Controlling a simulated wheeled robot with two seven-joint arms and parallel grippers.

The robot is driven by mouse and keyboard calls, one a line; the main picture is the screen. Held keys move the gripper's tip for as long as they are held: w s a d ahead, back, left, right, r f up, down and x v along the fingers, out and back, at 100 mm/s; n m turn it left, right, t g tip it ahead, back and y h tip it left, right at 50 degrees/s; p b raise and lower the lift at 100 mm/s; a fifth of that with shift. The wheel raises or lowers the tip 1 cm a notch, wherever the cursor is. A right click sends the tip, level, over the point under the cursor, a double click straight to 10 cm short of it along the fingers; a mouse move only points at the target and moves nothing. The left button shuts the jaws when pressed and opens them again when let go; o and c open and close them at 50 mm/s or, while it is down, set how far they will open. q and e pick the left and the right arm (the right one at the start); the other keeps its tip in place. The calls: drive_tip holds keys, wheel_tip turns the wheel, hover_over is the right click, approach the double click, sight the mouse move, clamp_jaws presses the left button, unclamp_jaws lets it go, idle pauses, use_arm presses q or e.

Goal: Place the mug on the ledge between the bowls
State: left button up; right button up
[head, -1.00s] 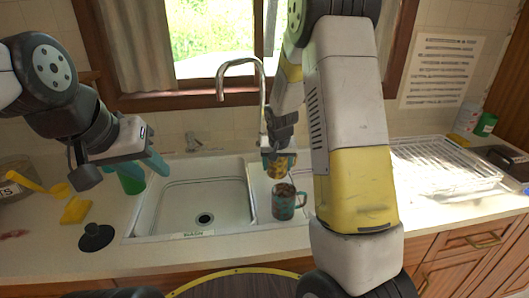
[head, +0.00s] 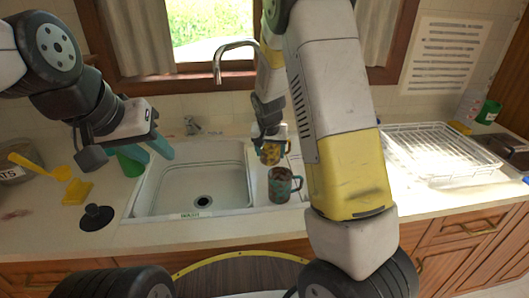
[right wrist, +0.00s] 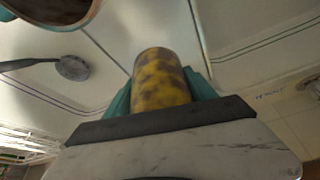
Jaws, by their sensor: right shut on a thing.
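My right gripper (head: 268,138) is shut on a yellow mug with brown blotches (head: 271,154). The mug hangs over the right part of the sink, near the ledge (head: 256,172) between the bowls; I cannot tell if it touches anything. In the right wrist view the yellow mug (right wrist: 160,82) sits between the teal fingers. A teal and brown mug (head: 281,187) stands just in front of it, at the ledge or in the right bowl. Its rim shows in the right wrist view (right wrist: 50,12). My left gripper (head: 148,152) is open and empty left of the sink.
The left bowl (head: 180,190) is empty. The tap (head: 228,62) rises behind the sink. A green cup (head: 128,165), yellow sponge (head: 77,191) and black plug (head: 96,217) are at left. A white dish rack (head: 440,155) stands at right.

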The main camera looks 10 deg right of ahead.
sight(270, 146)
drive_tip(key=shift+f, duration=2)
drive_tip(key=shift+f, duration=0.1)
drive_tip(key=o, duration=1.7)
drive_tip(key=shift+c, duration=0.2)
drive_tip(key=v, duration=1.2)
drive_tip(key=shift+s+r, duration=0.2)
drive_tip(key=shift+s, duration=0.05)
drive_tip(key=s+r+n+y, duration=0.1)
drive_tip(key=s+r, duration=0.4)
drive_tip(key=s, duration=0.3)
drive_tip(key=s+d+r+n+t+y, duration=0.1)
drive_tip(key=s+r, duration=0.4)
drive_tip(key=s, duration=0.4)
drive_tip(key=s+d+r+n+t+y, duration=0.1)
drive_tip(key=s+r, duration=0.4)
drive_tip(key=s, duration=0.3)
drive_tip(key=shift+s+d+r+n, duration=0.15)
drive_tip(key=shift+d+r+n, duration=0.1)
drive_tip(key=shift+n, duration=0.05)
